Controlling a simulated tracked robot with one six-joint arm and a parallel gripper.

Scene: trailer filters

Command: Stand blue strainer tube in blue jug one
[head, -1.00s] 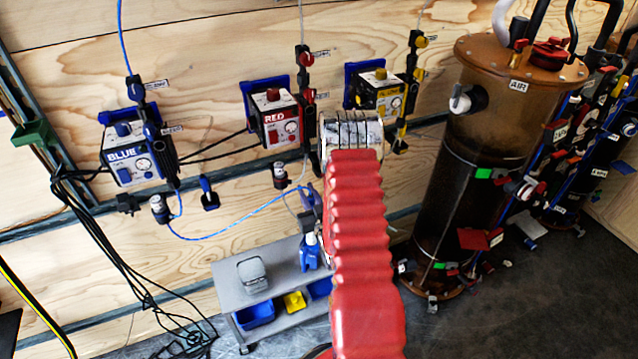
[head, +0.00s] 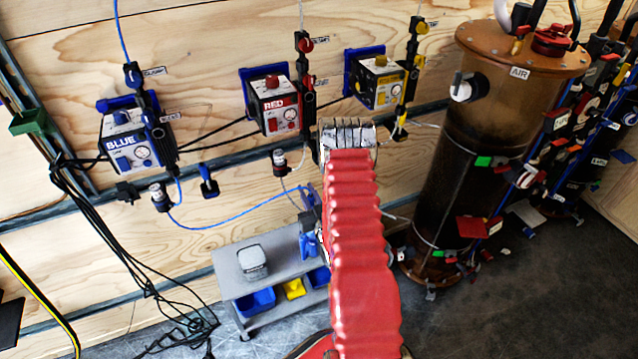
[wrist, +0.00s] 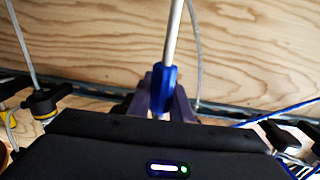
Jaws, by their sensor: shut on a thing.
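The blue strainer tube (wrist: 169,85) shows in the wrist view as a thin metal rod with a blue sleeve. It is upright with a slight tilt. My gripper (wrist: 162,92) is shut on the blue sleeve, and the black gripper body hides what lies below. In the head view my gripper (head: 311,197) shows only partly beside my red arm, above the grey cart. A blue jug (head: 309,245) stands on the cart top, partly hidden by my arm. I cannot tell whether the tube is above its opening or apart from it.
The cart (head: 228,268) also holds a grey-lidded clear container (head: 252,262) and, below, blue bins (head: 255,302) and a yellow bin (head: 294,288). Pump boxes hang on the plywood wall. A tall brown cylinder (head: 470,170) stands at right. A blue hose (head: 225,224) crosses behind.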

